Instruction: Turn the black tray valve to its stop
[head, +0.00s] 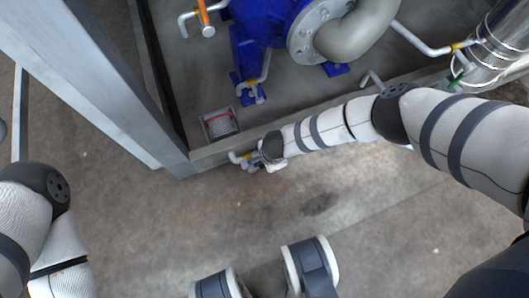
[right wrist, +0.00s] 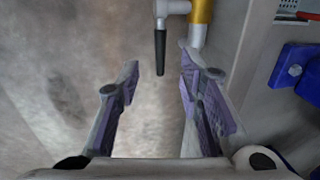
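The black tray valve shows in the right wrist view as a slim black handle (right wrist: 160,52) on a pale grey pipe fitting next to a yellow band (right wrist: 201,11). My right gripper (right wrist: 160,72) is open, with one finger on each side of the handle's free end. There are gaps between the handle and both fingers, and nothing is held. In the head view the right gripper (head: 262,160) is at the tray's outer front edge, by a small pipe with a yellow band (head: 236,157). The handle is too small or hidden to make out there. My left gripper is out of view.
The grey tray wall (head: 210,153) runs beside the right gripper. A grey post (head: 125,100) stands to its left. A small box with a red-rimmed mesh (head: 220,124) and a blue pump (head: 262,25) are inside the tray. The floor (head: 390,210) in front is clear.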

